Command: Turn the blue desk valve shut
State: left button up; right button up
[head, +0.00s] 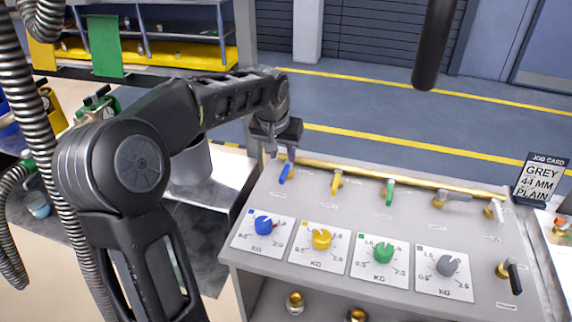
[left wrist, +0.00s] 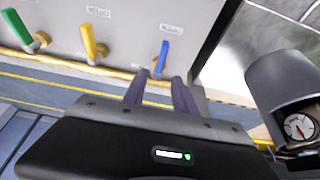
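The blue desk valve has a blue lever handle (head: 286,172) at the left end of the brass pipe on the grey desk. My left gripper (head: 281,154) is at the back edge of the desk, right by this handle. The fingers are apart, with a gap on both sides of the handle. Whether either touches it, I cannot tell. My right gripper is not in view.
Yellow (head: 336,182) and green (head: 389,190) levers stand to the right along the brass pipe (head: 400,179). Below are dials with blue (head: 263,225), yellow, green and grey knobs. A job card (head: 541,178) reads GREY, 44 MM, PLAIN. A grey cylinder with a gauge (left wrist: 298,126) stands beside the desk.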

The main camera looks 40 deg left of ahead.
aim_at(286, 168)
pick_arm(q)
jog(key=p+x, duration=0.1)
jog(key=x, duration=0.6)
jog(key=shift+c, duration=0.2)
grip_shut()
dwell(1.2)
